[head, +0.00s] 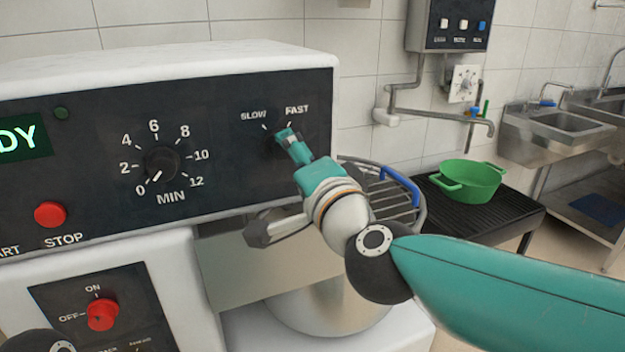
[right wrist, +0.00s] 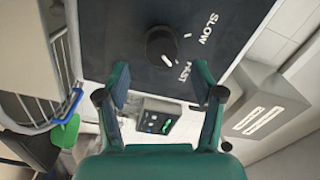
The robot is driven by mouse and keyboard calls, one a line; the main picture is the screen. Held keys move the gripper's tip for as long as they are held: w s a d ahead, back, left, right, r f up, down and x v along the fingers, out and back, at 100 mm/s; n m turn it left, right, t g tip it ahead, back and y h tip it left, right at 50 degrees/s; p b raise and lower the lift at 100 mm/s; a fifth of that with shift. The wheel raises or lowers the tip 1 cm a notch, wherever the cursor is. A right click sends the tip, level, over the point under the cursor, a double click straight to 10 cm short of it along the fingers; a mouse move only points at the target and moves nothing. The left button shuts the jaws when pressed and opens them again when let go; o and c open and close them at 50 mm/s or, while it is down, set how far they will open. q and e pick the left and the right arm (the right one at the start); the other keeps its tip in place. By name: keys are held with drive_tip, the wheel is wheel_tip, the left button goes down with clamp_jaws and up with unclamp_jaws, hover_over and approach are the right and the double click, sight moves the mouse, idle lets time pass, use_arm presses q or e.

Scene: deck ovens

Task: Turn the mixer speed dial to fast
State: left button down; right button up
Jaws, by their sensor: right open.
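The mixer speed dial (head: 271,145) is a dark round knob on the black panel, below the words SLOW and FAST. In the head view my right gripper (head: 286,138) covers much of it. In the right wrist view the dial (right wrist: 162,46) shows whole, just ahead of the fingertips. My right gripper (right wrist: 162,74) is open and empty there, with its fingers apart and the dial beyond the gap between them. My left gripper is not in view.
The MIN timer dial (head: 162,163), red stop button (head: 50,215) and red on/off switch (head: 102,314) are to the left. The wire bowl guard (head: 393,200) and steel bowl (head: 325,305) lie below. A green pot (head: 468,181) stands on a black surface at right.

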drive_tip(key=v, duration=0.7)
drive_tip(key=shift+s, duration=0.25)
drive_tip(key=shift+d, duration=0.1)
